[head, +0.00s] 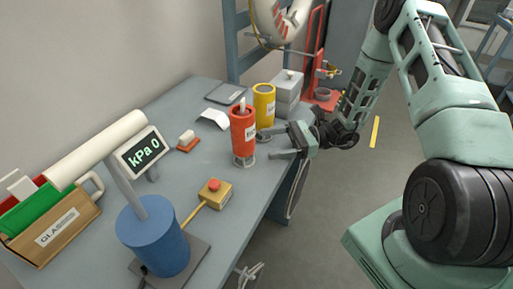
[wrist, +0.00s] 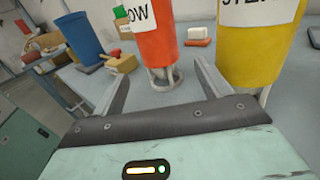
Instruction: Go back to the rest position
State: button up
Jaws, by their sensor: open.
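My gripper (head: 267,146) is open and empty at the right edge of the table (head: 215,170), just right of a red cylinder (head: 243,135). Its two fingers point toward the cylinder. In the wrist view the open fingers of my gripper (wrist: 155,80) show with the red cylinder (wrist: 167,35) standing upright beyond them, its base visible between them. A yellow cylinder (head: 264,105) stands behind the red one. It also shows in the wrist view (wrist: 250,55), close to the right finger. I cannot tell the exact gap between fingers and cylinders.
A blue cylinder (head: 155,240) with a kPa display (head: 141,151) stands at the front left. A yellow box with a red button (head: 213,192) lies near it. A cardboard box (head: 60,230) is at far left. Grey boxes (head: 287,88) stand at the back. Open floor (head: 335,180) lies right of the table.

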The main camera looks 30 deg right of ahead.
jog(key=shift+v, duration=0.8)
